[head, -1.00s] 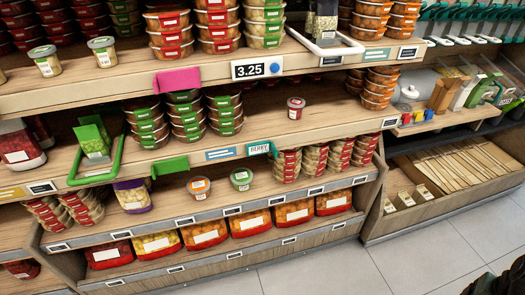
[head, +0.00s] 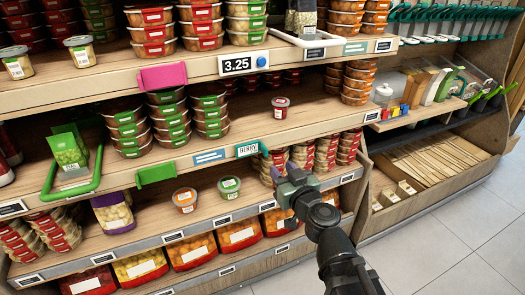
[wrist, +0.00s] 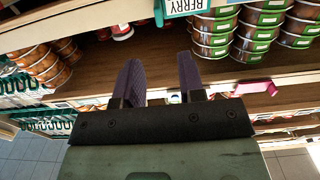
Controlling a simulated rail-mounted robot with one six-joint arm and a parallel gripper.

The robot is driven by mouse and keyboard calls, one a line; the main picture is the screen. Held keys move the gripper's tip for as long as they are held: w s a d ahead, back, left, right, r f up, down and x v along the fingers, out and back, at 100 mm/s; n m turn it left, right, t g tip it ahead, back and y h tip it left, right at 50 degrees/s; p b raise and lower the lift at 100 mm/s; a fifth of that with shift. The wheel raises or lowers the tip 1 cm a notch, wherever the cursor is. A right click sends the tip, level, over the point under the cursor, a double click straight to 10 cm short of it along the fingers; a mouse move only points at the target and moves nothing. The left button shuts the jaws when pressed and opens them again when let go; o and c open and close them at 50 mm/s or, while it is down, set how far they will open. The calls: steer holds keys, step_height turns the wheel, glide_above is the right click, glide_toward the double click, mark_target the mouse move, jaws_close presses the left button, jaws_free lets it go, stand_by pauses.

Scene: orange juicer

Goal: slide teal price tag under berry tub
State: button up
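The teal price tag (head: 248,149), lettered BERRY, sits on the front edge of the middle shelf. It shows upside down at the top of the wrist view (wrist: 186,7). The small red berry tub (head: 280,107) stands upright on that shelf, behind and to the right of the tag. Its lower part shows in the wrist view (wrist: 122,32). My gripper (head: 278,167) is in front of the shelf edge, just below and right of the tag. In the wrist view its two dark fingers (wrist: 158,72) are apart with nothing between them.
Stacked green-label tubs (head: 168,115) stand left on the middle shelf. A green bracket (head: 156,173) and a blue-white label (head: 209,157) sit along its edge. A pink tag (head: 162,77) hangs from the upper shelf. Bare shelf surrounds the berry tub.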

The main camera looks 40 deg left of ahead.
mark_target(267, 151)
steer(key=x, duration=1.1)
steer(key=shift+f, duration=0.1)
steer(key=shift+d, duration=0.1)
jaws_close()
